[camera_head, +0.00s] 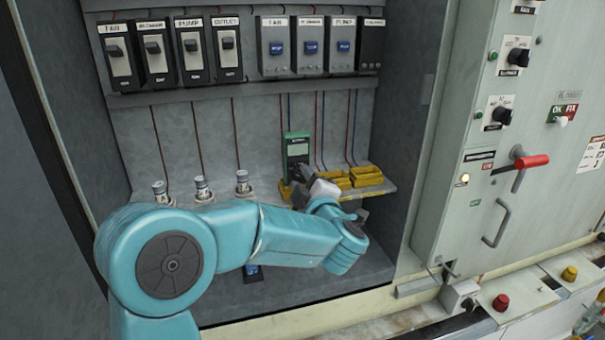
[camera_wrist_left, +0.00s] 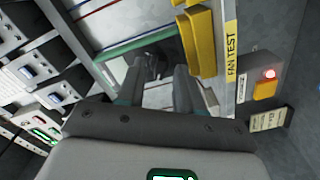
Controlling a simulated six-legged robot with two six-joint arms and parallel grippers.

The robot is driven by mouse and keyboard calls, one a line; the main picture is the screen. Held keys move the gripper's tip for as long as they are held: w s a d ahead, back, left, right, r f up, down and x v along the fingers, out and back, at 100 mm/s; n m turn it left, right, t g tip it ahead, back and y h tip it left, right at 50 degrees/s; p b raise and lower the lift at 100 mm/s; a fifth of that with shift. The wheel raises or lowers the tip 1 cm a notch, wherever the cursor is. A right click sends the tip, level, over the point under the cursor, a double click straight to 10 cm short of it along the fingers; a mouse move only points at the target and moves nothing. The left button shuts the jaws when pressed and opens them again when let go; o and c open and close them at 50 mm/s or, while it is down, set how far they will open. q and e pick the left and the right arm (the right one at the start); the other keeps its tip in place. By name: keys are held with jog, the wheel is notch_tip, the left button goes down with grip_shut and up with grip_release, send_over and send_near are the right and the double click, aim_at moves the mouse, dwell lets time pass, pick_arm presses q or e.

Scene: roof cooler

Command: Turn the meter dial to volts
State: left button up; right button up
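The meter (camera_head: 297,146) is a green handheld unit with a grey screen, upright at the back of the shelf in the head view. Its lower part and dial are largely hidden by my left gripper, so I cannot read the dial setting. My left gripper (camera_head: 301,181) is right in front of the meter's lower part. In the left wrist view the two fingers of my left gripper (camera_wrist_left: 160,75) stand apart with a gap between them. I cannot tell whether they touch the dial.
Yellow bins (camera_head: 367,176) sit on the shelf just right of the gripper; they also show in the left wrist view (camera_wrist_left: 200,40). Several fuse-like cylinders (camera_head: 202,189) stand to the left. Switches (camera_head: 118,56) line the cabinet above. A red-handled lever (camera_head: 531,161) is on the right panel.

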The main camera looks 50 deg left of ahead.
pick_arm(q)
jog(key=shift+w+a, duration=0.3)
jog(key=shift+a, duration=0.2)
jog(key=shift+c, duration=0.3)
grip_shut()
jog(key=shift+m, duration=0.4)
jog(key=m+p, duration=0.1)
jog(key=m, duration=0.2)
jog(key=shift+m+p, duration=1.05)
jog(key=shift+m, duration=1.05)
jog(key=shift+f, duration=0.1)
